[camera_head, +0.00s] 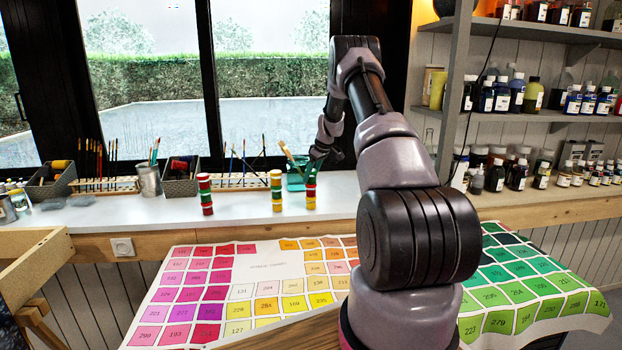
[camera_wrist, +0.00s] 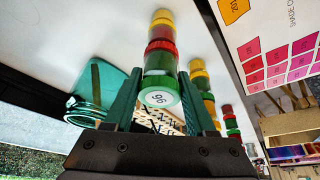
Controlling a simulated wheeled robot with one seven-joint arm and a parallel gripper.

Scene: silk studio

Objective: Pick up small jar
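Small jars stand in three stacks on the white windowsill counter. The nearest stack to my gripper has a green jar (camera_wrist: 160,92) with a white "96" label on top, then a red jar (camera_wrist: 161,52) and a yellow one (camera_wrist: 162,18). In the head view this stack (camera_head: 311,196) stands right of the other two. My gripper (camera_wrist: 161,74) is open, its two green fingers on either side of the top green jar. Whether they touch it cannot be told. In the head view my gripper is small and partly hidden above the stack.
Other jar stacks (camera_head: 205,193) (camera_head: 276,190) stand to the left. A teal container (camera_wrist: 100,88) is close beside my gripper. Brushes in a rack (camera_head: 110,185), a metal cup (camera_head: 148,180) and grey boxes line the window. A colour chart (camera_head: 255,268) lies in front, lower.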

